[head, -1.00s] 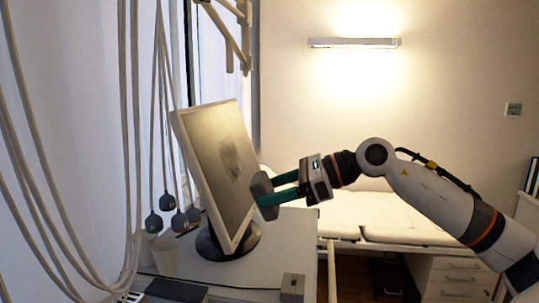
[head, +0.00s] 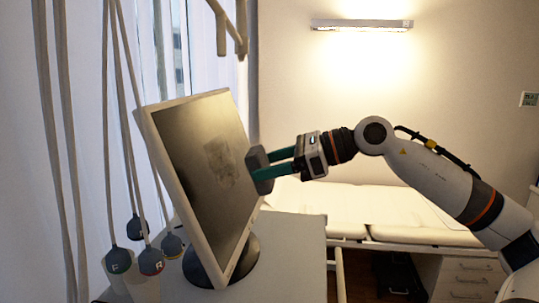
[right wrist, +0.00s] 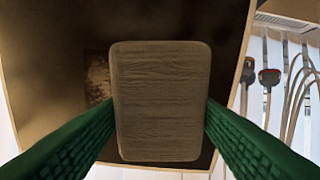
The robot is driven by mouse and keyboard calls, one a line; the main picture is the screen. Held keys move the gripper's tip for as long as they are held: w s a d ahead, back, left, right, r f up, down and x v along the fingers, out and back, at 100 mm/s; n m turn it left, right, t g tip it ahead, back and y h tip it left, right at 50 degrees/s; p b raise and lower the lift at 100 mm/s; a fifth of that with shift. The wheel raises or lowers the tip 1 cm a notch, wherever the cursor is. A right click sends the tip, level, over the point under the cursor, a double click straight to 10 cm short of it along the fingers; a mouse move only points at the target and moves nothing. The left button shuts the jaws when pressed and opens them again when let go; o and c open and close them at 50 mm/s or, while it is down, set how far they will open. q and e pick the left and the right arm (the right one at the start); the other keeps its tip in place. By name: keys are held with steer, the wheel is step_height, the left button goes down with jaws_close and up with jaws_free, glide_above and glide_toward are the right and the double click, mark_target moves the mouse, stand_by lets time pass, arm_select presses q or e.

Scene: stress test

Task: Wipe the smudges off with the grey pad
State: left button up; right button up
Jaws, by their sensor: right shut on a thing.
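The grey pad (head: 256,170) is a flat rounded block between the green fingers of my right gripper (head: 275,165), which is shut on it. The monitor (head: 205,165) stands tilted on the desk, and a dark smudge patch (head: 220,163) shows on its screen. The pad is just right of the smudge, by the screen's right edge; I cannot tell whether it touches the screen. In the right wrist view the pad (right wrist: 162,100) fills the middle and hides part of the screen; the smudge (right wrist: 97,75) shows at its left. My left gripper is not in view.
The desk (head: 295,250) under the monitor has bare room at right. Cables with dark plugs (head: 150,261) hang left of the monitor. A pale arm bracket (head: 228,28) hangs above. A padded bed (head: 340,212) and drawers (head: 465,275) stand behind.

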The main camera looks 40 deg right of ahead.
mark_target(217, 178)
steer(key=shift+w+d+f, duration=0.15)
steer(key=shift+w+d, duration=0.2)
steer(key=shift+w, duration=0.2)
steer(key=shift+w+f, duration=0.1)
steer(key=shift+w, duration=0.15)
steer(key=a, duration=0.2)
steer(key=shift+w+a+f, duration=0.1)
steer(key=shift+a, duration=0.25)
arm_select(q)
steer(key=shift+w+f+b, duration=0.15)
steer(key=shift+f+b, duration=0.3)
arm_select(e)
steer(key=x, duration=0.3)
steer(key=shift+w+d, duration=0.15)
steer(key=shift+w, duration=0.1)
steer(key=shift+w+d+f, duration=0.1)
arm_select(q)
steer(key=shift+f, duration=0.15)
arm_select(e)
steer(key=shift+w+a, duration=0.1)
steer(key=shift+a, duration=0.1)
arm_select(q)
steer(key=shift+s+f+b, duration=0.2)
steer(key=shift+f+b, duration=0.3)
steer(key=shift+b, duration=0.15)
arm_select(e)
steer(key=shift+x, duration=0.85)
